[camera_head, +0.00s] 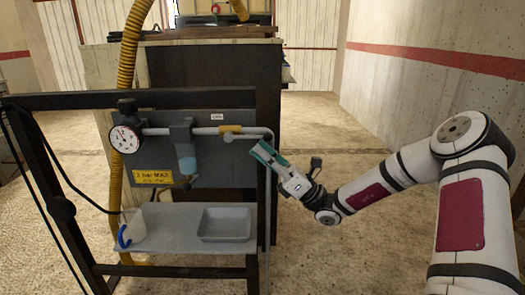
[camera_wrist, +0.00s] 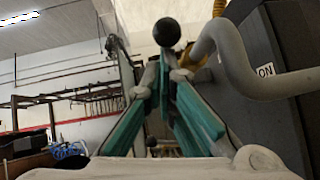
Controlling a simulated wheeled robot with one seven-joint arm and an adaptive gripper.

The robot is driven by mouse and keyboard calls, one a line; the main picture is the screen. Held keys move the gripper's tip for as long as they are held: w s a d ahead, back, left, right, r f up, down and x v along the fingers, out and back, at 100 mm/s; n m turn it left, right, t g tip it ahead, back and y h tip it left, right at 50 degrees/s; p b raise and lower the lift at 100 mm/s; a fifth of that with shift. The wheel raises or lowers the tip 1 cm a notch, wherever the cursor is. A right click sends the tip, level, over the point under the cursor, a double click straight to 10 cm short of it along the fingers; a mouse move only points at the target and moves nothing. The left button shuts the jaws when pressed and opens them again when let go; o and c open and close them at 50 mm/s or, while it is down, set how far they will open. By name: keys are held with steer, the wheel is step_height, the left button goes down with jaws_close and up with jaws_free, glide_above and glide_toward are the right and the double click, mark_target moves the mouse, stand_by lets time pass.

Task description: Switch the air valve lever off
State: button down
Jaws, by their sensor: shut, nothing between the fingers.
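The air valve (camera_head: 230,130) shows as a yellow piece on the grey horizontal pipe of the dark panel, below a small white label. My gripper (camera_head: 261,150), with teal fingers, is just right of and below it, by the bend of the pipe. The fingers are shut and empty. In the wrist view the fingertips (camera_wrist: 165,74) meet in the middle, with a black ball (camera_wrist: 167,33) just above them. I cannot tell whether they touch it. An "ON" label (camera_wrist: 265,71) shows on the dark panel at the right. The lever's exact angle is unclear.
The grey pipe (camera_wrist: 228,62) bends close to the right of the fingers. A round gauge (camera_head: 124,138) and a filter bowl (camera_head: 187,164) hang along the panel. A shelf below holds a grey tray (camera_head: 226,224) and a white cup (camera_head: 133,223). Floor to the right is clear.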

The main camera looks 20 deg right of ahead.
steer(key=shift+r+g+p, duration=0.3)
steer(key=shift+g+p, duration=0.1)
steer(key=shift+p, duration=0.4)
steer(key=r+g+h+p, duration=0.1)
steer(key=p, duration=0.3)
steer(key=r+n+g+h+p, duration=0.1)
steer(key=r+p, duration=0.1)
steer(key=p, duration=0.2)
steer(key=shift+s+d+h, duration=0.2)
steer(key=shift+d+h, duration=0.1)
steer(key=shift+d, duration=0.05)
step_height(320, 180, up, 6)
steer(key=f+n+g+h+p, duration=0.1)
steer(key=g+h+p, duration=0.2)
steer(key=h+p, duration=0.65)
glide_above(266, 140)
steer(key=a+p, duration=0.1)
steer(key=p, duration=0.2)
steer(key=y, duration=0.3)
steer(key=shift+w+a+r+n+g+h+p, duration=0.15)
steer(key=shift+w+a+r+g+h+p, duration=0.2)
steer(key=shift+a+r+h+p, duration=0.35)
steer(key=shift+w+a+r+n+g+h+p, duration=0.1)
steer(key=shift+w+a+r+g+h+p, duration=0.1)
steer(key=shift+a+r+g+h+p, duration=0.45)
steer(key=shift+w+a+r+n+g+h+p, duration=0.15)
steer(key=shift+w+a+r+h+p, duration=0.2)
steer(key=shift+a+h+p, duration=0.65)
steer(key=shift+d, duration=0.25)
steer(key=shift+d, duration=0.1)
